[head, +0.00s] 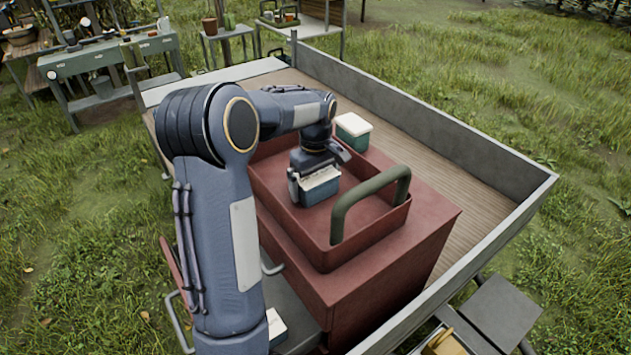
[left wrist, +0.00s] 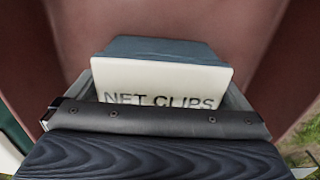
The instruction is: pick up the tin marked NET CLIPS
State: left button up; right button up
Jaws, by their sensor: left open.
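The tin marked NET CLIPS (left wrist: 165,82) fills the middle of the left wrist view, with a cream label and a blue-grey body. In the head view the tin (head: 321,188) sits in the red tray with the dark green handle (head: 370,203). My left gripper (head: 316,182) is open, right at the tin, with its fingers on either side of it. I cannot tell whether the fingers touch it. The lower part of the label is hidden behind the gripper in the wrist view. My right gripper is not in view.
The red tray (head: 368,238) stands on a red box (head: 405,270) in a wooden trailer bed (head: 450,215) with grey side walls. A green tin with a white lid (head: 353,131) stands just behind the tray. A green workbench (head: 110,58) is at the back left.

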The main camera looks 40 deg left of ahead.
pick_arm(q)
jog(key=c, duration=0.8)
jog(key=shift+o, duration=0.2)
